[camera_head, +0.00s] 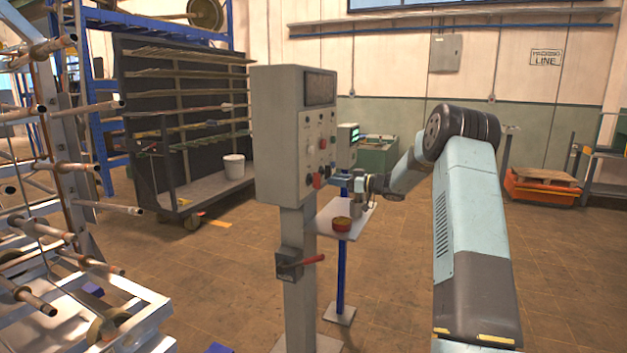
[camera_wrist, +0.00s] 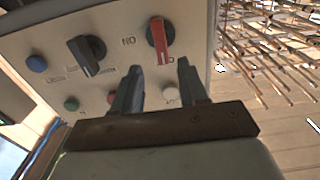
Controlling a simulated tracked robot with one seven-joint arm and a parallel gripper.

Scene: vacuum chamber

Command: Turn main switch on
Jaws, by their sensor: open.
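A grey control box (camera_head: 280,135) stands on a post, its panel facing my arm. In the wrist view, a red-handled rotary switch (camera_wrist: 159,38) sits on the pale panel (camera_wrist: 50,50), beside a black rotary switch (camera_wrist: 88,54). The red handle points roughly down the picture. My gripper (camera_wrist: 160,66) is open, its two fingers apart just below the red handle, with nothing between them that I can see held. Contact cannot be told. In the head view my gripper (camera_head: 360,186) is small, right of the box. The panel's lettering is only partly readable.
A blue button (camera_wrist: 36,63), a green button (camera_wrist: 71,103) and a white button (camera_wrist: 170,94) are near the fingers. A red lever (camera_head: 313,259) juts from the post below the box. A small table (camera_head: 328,216) with a round container (camera_head: 342,224) stands close behind.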

